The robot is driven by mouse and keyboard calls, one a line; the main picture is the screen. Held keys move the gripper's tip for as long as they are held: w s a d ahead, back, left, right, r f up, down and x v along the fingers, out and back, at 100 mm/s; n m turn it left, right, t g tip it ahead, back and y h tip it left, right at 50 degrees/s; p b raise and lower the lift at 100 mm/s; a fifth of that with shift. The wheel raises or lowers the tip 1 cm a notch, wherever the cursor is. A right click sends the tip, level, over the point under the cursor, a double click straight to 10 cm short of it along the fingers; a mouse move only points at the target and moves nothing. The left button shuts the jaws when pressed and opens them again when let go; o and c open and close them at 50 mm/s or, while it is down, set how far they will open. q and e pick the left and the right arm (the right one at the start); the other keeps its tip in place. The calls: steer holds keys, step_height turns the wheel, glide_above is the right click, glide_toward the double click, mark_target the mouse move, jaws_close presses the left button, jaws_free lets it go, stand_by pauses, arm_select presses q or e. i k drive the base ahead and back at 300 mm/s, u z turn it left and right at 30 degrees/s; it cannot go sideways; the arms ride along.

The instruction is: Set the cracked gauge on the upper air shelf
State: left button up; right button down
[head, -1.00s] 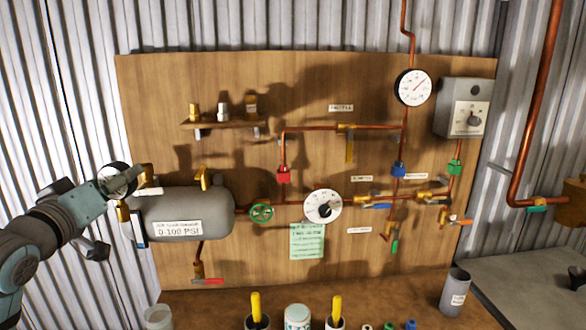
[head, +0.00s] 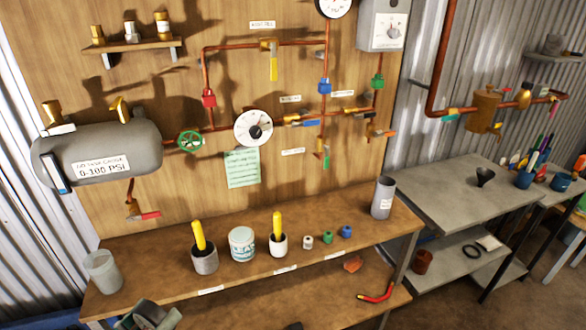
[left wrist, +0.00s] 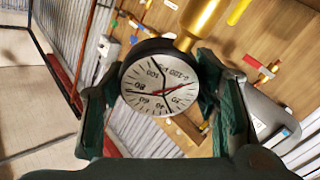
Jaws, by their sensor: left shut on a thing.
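The cracked gauge (left wrist: 150,88) fills the middle of the left wrist view. It has a round white dial, black rim, red needle, dark crack-like lines and a brass stem (left wrist: 203,18); its numbers appear upside down. My left gripper (left wrist: 160,95) is shut on it, with a dark green finger on each side of the rim. In the head view only part of my left gripper (head: 150,316) shows at the bottom edge, and the gauge is not clear there. A small wooden shelf (head: 135,51) high on the board holds three small fittings. My right gripper is not in view.
A grey tank (head: 100,150) and copper pipes with valves stand out from the board. The wooden bench (head: 240,275) below holds cups, a jar and small coloured caps. A grey table (head: 455,190) stands at the right. A second shelf (head: 560,58) is at the far right wall.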

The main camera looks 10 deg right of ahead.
mark_target(259, 230)
steer(key=u, duration=0.1)
steer(key=k, duration=0.3)
steer(key=z, duration=1.8)
steer(key=i, duration=2.3)
steer(key=u, duration=0.45)
